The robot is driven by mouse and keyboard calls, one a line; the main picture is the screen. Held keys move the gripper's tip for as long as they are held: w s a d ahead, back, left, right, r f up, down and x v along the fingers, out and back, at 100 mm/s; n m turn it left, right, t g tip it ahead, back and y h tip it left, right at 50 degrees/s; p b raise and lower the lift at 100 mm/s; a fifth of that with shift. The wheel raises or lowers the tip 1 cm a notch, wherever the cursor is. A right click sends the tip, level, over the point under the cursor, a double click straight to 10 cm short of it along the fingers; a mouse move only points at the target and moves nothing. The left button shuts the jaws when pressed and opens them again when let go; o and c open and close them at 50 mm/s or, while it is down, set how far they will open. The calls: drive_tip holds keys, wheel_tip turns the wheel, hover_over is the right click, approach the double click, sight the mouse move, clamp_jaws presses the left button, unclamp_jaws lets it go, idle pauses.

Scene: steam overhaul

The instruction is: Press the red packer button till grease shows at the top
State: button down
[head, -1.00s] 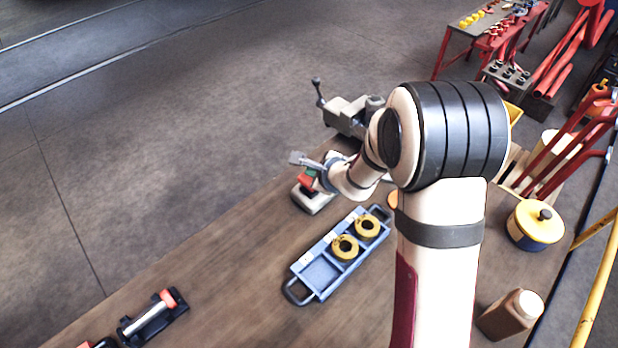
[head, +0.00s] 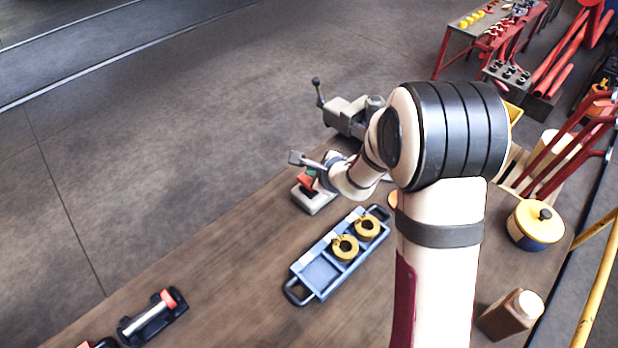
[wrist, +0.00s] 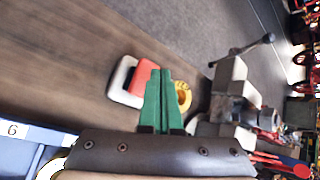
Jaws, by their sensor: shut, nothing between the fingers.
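The packer stands on the bench with a pale base (head: 315,201) and a red part on top (head: 304,180), which I take to be the button. In the wrist view its pale base (wrist: 121,82) and red part (wrist: 143,76) lie just left of my green fingers. My gripper (wrist: 160,72) is shut and empty, its fingertips beside or over the red part's right edge. I cannot tell whether they touch it. A yellow ring (wrist: 184,95) shows right behind the fingers. No grease can be made out; the packer's top is small and partly covered by my gripper.
A grey vise (head: 345,115) stands behind the packer at the bench edge. A blue tray (head: 318,273) with two yellow rings lies in front.

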drive_tip(key=shift+f, duration=0.1)
drive_tip(key=shift+f, duration=0.35)
drive_tip(key=shift+f, duration=1.05)
idle(0.9)
drive_tip(key=shift+r, duration=1.45)
drive_tip(key=shift+r, duration=0.1)
drive_tip(key=shift+r, duration=2.45)
